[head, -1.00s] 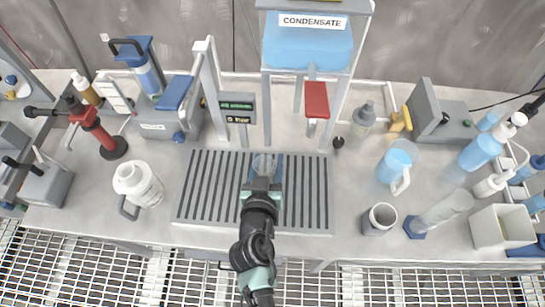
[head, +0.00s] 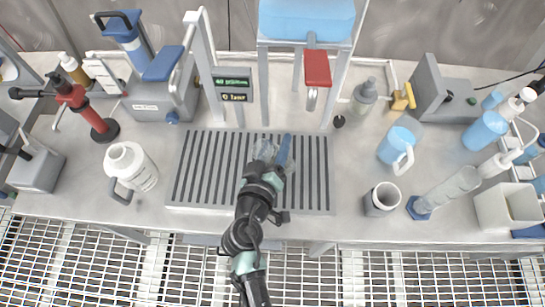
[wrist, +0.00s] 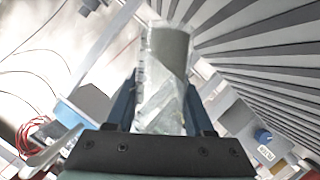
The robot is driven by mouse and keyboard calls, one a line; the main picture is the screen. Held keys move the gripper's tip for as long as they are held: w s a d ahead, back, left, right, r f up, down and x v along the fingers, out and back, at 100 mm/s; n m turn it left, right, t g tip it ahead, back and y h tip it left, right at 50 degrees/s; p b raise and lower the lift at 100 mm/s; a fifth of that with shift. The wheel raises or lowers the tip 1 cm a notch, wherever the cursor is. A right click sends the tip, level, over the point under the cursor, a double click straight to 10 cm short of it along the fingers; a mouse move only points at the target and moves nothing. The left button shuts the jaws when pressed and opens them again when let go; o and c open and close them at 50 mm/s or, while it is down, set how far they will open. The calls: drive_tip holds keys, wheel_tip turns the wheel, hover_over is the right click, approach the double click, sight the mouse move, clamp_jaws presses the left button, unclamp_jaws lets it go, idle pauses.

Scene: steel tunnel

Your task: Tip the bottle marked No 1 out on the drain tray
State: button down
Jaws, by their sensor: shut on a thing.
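My gripper (head: 272,158) is shut on a clear bottle (head: 263,150) and holds it over the drain tray (head: 190,180), a grey slatted plate at the middle of the bench. In the wrist view the clear bottle (wrist: 163,85) stands between the two blue fingers, with a slanting line across its wall. The wrist is rolled, since the surroundings look tilted there, and the bottle seems tilted with it. No mark No 1 can be read on it. The tray's dark slats (wrist: 265,50) show at the upper right of the wrist view. I cannot see any liquid falling.
A white jug (head: 130,168) stands left of the tray. A grey cup (head: 381,196), a blue-filled jug (head: 398,143) and a tilted clear cylinder (head: 450,187) stand to the right. The frame with the blue tank (head: 305,20) rises behind the tray.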

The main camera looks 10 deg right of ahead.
idle(0.4)
drive_tip(key=shift+d+f+n+h+b, duration=0.15)
drive_tip(key=shift+n+h+b, duration=0.25)
drive_tip(key=shift+n+b, duration=0.4)
drive_tip(key=shift+f+b, duration=0.1)
drive_tip(key=shift+b, duration=0.3)
drive_tip(key=shift+f+n+h+b, duration=0.2)
drive_tip(key=shift+n+h+b, duration=0.2)
drive_tip(key=shift+n+b, duration=0.3)
drive_tip(key=shift+d+n, duration=0.1)
drive_tip(key=shift+n, duration=0.2)
drive_tip(key=shift+b, duration=0.3)
